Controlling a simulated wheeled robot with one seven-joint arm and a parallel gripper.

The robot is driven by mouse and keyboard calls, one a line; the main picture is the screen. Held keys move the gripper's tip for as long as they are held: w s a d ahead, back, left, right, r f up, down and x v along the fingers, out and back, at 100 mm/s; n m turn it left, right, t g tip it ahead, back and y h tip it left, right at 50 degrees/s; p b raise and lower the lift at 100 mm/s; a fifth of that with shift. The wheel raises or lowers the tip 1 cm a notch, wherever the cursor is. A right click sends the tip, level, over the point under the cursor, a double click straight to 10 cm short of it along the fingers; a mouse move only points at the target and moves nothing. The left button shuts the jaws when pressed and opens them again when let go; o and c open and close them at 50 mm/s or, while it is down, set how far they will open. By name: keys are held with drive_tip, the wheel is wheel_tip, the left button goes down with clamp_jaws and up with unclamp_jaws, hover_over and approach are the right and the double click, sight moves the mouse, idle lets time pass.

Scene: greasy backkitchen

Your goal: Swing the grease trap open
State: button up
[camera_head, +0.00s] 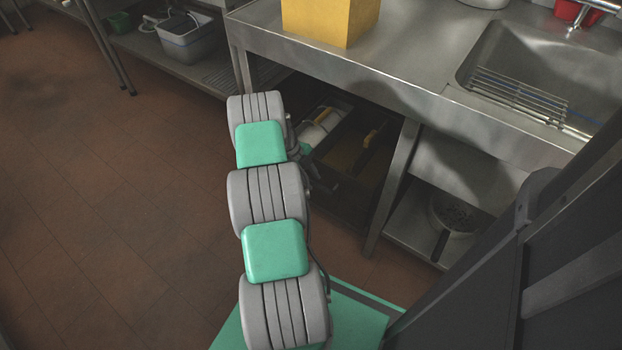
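Under the steel counter, between its legs, is a dark box-like unit (345,160) with a brownish surface and a yellow bar (371,138); it appears to be the grease trap. I cannot tell whether its lid is shut or partly raised, as it lies in deep shadow and my arm covers its left side. My gripper (322,184) is at the far end of my arm, low under the counter's front edge, close to the unit. It is mostly hidden behind the arm links. I cannot see its fingertips or whether it touches anything.
The steel counter (415,75) overhangs the unit and carries a yellow box (328,20) and a sink (540,70). A slanted counter leg (392,185) stands right of the unit. A grey bin (187,38) sits on a low shelf. Brown tiled floor (110,190) is clear at left.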

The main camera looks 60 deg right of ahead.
clamp_jaws()
idle(1.1)
